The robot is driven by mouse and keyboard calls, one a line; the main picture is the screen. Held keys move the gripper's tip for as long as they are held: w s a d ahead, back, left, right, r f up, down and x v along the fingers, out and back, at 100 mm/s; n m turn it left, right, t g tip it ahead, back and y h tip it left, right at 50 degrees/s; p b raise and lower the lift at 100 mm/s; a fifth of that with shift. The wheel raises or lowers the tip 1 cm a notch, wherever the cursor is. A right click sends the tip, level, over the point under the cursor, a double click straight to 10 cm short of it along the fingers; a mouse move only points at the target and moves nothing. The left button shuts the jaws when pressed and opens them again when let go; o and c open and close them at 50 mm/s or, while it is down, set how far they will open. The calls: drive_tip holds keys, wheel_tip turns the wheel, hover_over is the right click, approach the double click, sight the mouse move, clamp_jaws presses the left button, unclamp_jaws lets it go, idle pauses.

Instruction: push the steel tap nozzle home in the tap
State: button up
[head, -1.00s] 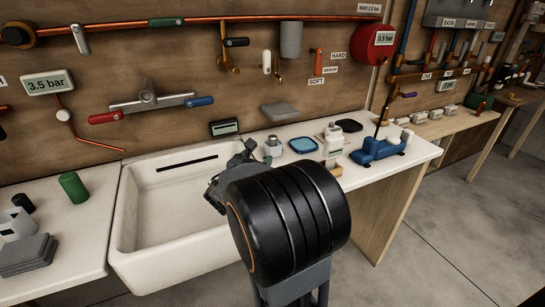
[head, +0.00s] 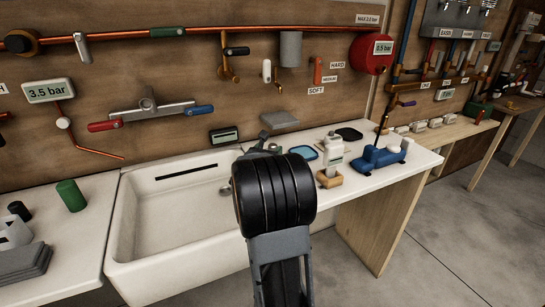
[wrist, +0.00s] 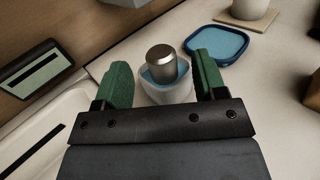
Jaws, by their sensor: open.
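The steel nozzle (wrist: 161,60), a short shiny cylinder, stands upright in a small white cup (wrist: 178,94) with a blue inside, on the counter. My gripper (wrist: 159,72) is open, with one green finger on each side of the nozzle in the wrist view. I cannot tell whether either finger touches it. The wall tap (head: 148,108), with a red and a blue handle, is above the sink. In the head view my arm hides most of my gripper (head: 262,142) and the nozzle.
A blue dish (wrist: 215,42) lies just beyond the cup. A white bottle (head: 333,154) and a blue tool (head: 380,155) stand further right on the counter. The sink (head: 125,220) is to the left. A dark display box (wrist: 36,72) is by the wall.

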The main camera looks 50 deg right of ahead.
sight(272, 145)
drive_tip(key=shift+x, duration=1.45)
drive_tip(key=shift+c, duration=0.5)
drive_tip(key=c, duration=1)
drive_tip(key=shift+r, duration=0.1)
drive_tip(key=shift+r, duration=0.3)
drive_tip(key=r, duration=0.3)
drive_tip(key=shift+s+a+p, duration=0.1)
drive_tip(key=shift+s+p, duration=0.1)
drive_tip(key=shift+p, duration=0.2)
drive_tip(key=s+a+r, duration=0.1)
drive_tip(key=s+r, duration=0.2)
drive_tip(key=s, duration=0.1)
drive_tip(key=s+a+r, duration=0.2)
drive_tip(key=s+r, duration=0.1)
drive_tip(key=s, duration=0.1)
drive_tip(key=s+a+r+p, duration=0.1)
drive_tip(key=s+a+r, duration=0.1)
drive_tip(key=s+r, duration=0.1)
drive_tip(key=shift+s+r, duration=0.1)
drive_tip(key=shift+s, duration=0.75)
